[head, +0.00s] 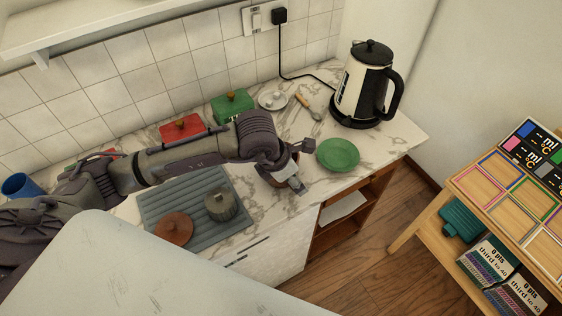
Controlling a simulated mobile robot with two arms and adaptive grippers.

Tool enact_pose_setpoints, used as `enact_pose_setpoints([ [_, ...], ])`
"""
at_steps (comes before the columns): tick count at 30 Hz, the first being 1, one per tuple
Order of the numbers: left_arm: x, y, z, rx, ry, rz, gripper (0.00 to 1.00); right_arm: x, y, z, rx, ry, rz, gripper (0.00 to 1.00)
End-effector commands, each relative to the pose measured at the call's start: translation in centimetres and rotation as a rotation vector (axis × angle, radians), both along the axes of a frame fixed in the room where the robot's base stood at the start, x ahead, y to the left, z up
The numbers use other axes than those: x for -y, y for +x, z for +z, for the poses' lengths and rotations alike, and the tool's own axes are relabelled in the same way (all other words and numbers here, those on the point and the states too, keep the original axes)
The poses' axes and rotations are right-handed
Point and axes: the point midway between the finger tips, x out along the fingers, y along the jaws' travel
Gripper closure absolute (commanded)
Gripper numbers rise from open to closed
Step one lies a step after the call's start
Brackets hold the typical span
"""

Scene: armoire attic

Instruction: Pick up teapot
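My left arm reaches in from the left across the counter. My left gripper (297,185) points down at the counter's front edge, left of the green plate. A brown rounded thing (268,174) shows partly behind the gripper; most of it is hidden, and I cannot tell if it is the teapot or if the fingers touch it. A grey-green lidded pot (222,204) stands on the ribbed grey mat. A cream and black kettle (365,86) stands on its base at the back right. My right gripper is not in view.
A brown lid (173,229) lies on the mat (195,243). A green plate (338,154), white lid (272,99), wooden-handled utensil (307,105), and red (182,130) and green (232,105) boxes are on the marble counter. A wooden table (480,205) stands right.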

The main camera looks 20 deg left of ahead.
Motion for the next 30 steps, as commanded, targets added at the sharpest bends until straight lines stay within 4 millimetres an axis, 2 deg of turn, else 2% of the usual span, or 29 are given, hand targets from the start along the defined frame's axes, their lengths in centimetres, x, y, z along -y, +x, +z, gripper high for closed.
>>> enact_pose_setpoints([
  [3,0.25,0.23,-0.93,-0.003,0.000,-0.001,0.32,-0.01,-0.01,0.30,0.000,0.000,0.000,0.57],
  [10,0.26,0.32,-1.14,-0.001,0.001,-0.001,0.32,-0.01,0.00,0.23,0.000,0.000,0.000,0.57],
  [11,0.26,0.31,-1.13,-0.001,0.001,-0.001,0.36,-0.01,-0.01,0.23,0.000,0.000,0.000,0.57],
  [22,0.27,0.28,-1.12,-0.001,0.000,-0.001,0.97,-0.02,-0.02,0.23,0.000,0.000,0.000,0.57],
  [23,0.28,0.27,-1.12,-0.001,0.000,-0.001,1.00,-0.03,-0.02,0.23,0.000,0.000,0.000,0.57],
  [30,0.30,0.34,-0.99,0.002,-0.001,-0.002,1.00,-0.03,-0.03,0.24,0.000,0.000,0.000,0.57],
])
